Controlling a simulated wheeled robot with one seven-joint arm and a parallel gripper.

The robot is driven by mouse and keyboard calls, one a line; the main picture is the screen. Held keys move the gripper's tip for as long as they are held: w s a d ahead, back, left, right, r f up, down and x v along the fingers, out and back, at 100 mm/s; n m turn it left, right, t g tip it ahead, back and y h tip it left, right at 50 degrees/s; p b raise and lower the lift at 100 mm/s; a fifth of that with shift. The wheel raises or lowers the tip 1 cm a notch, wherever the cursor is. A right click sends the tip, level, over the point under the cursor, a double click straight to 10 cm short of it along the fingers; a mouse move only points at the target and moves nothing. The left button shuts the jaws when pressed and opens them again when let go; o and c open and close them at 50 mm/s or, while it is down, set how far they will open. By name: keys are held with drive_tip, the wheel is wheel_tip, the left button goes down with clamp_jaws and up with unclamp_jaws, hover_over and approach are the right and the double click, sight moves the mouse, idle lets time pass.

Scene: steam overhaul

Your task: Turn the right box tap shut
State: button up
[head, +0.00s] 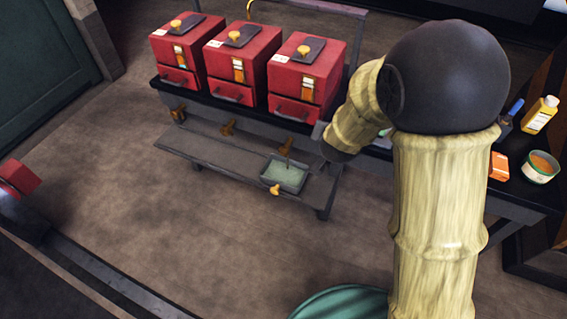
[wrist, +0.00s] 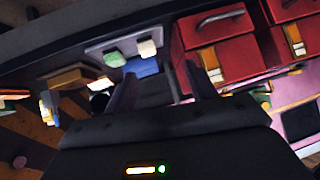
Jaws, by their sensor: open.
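Three red boxes stand in a row on a dark rack in the head view. The right box (head: 306,70) has a brass tap (head: 286,146) below it. A thin streak shows between this tap and a shallow tray (head: 287,176) of pale green liquid on the lower shelf. I cannot tell how far the tap is turned. My arm ends to the right of this tap, and its fingers are hidden there. In the wrist view my gripper (wrist: 158,82) is open, with nothing visible between its fingers. A red box (wrist: 213,42) shows beyond the right finger. I cannot make out the tap there.
Brass taps sit below the left (head: 178,114) and middle (head: 228,127) boxes. A workbench (head: 520,190) at the right holds a yellow bottle (head: 540,114), a white tub (head: 539,168) and an orange box (head: 499,166). Bare floor lies in front of the rack.

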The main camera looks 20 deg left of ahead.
drive_tip(key=a+f+t+h+b, duration=0.1)
drive_tip(key=a+f+t+b, duration=0.3)
drive_tip(key=a+f+b, duration=1.05)
drive_tip(key=s+a+f+t+h+b, duration=0.2)
drive_tip(key=s+f+b, duration=0.4)
drive_tip(key=f, duration=0.4)
drive_tip(key=s+a+t, duration=0.1)
drive_tip(key=a, duration=0.1)
drive_tip(key=shift+s+a+f+m+t+b, duration=0.2)
drive_tip(key=shift+s+a+m+t+b, duration=0.1)
drive_tip(key=shift+s+m+t+b, duration=0.1)
drive_tip(key=shift+w+d, duration=0.1)
